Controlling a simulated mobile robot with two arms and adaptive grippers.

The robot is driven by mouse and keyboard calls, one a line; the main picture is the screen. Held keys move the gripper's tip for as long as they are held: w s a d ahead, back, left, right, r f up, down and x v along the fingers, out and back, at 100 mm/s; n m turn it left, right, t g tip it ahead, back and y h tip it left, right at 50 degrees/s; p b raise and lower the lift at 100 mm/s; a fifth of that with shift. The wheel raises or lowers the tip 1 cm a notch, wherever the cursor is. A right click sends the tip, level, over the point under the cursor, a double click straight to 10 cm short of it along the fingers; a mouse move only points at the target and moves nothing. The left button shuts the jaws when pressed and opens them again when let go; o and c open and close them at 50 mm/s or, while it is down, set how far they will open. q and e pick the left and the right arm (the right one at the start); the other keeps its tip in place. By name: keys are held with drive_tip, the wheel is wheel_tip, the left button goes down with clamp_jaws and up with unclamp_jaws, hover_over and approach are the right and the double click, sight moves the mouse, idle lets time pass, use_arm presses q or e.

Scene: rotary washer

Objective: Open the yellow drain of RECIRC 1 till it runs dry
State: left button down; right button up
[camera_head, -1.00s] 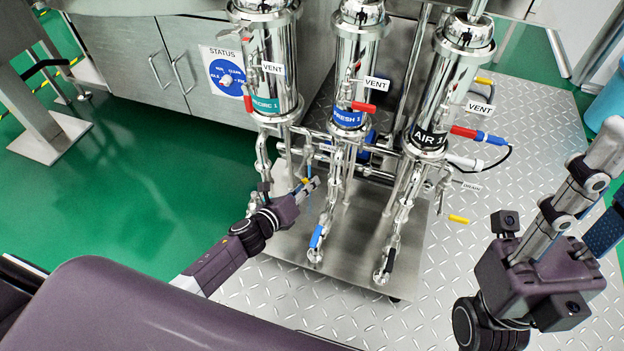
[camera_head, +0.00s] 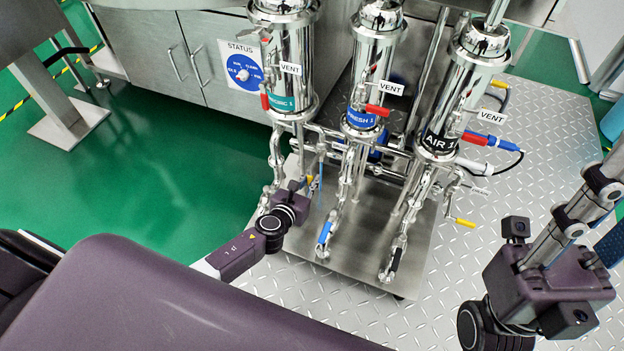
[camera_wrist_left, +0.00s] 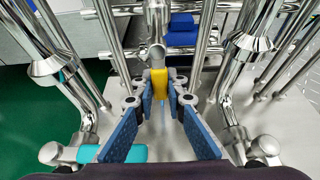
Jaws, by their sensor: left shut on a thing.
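The RECIRC 1 housing (camera_head: 293,62) is the left steel cylinder, with a teal label (camera_head: 284,103) partly readable. Its yellow drain handle (camera_wrist_left: 159,82) stands between my left gripper's blue pads in the left wrist view. My left gripper (camera_head: 307,186) is shut on this handle, below the housing; the fingers are small and partly hidden in the head view. A thin light-blue streak (camera_head: 321,185) hangs just right of it, like a stream of liquid. My right gripper (camera_head: 598,205) is at the right edge, away from the housings, fingers partly out of frame.
The FRESH 1 housing (camera_head: 372,65) and AIR 1 housing (camera_head: 457,95) stand to the right. A teal lever (camera_wrist_left: 122,153) lies below my left fingers. Blue (camera_head: 325,232) and black (camera_head: 396,258) levers are near the base plate. Steel pipes crowd both sides of my left gripper.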

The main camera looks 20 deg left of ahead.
use_arm(q)
drive_tip(key=shift+a+f, duration=0.1)
idle(0.4)
drive_tip(key=c, duration=1.9)
unclamp_jaws()
drive_tip(key=shift+c, duration=0.2)
drive_tip(key=v, duration=1.2)
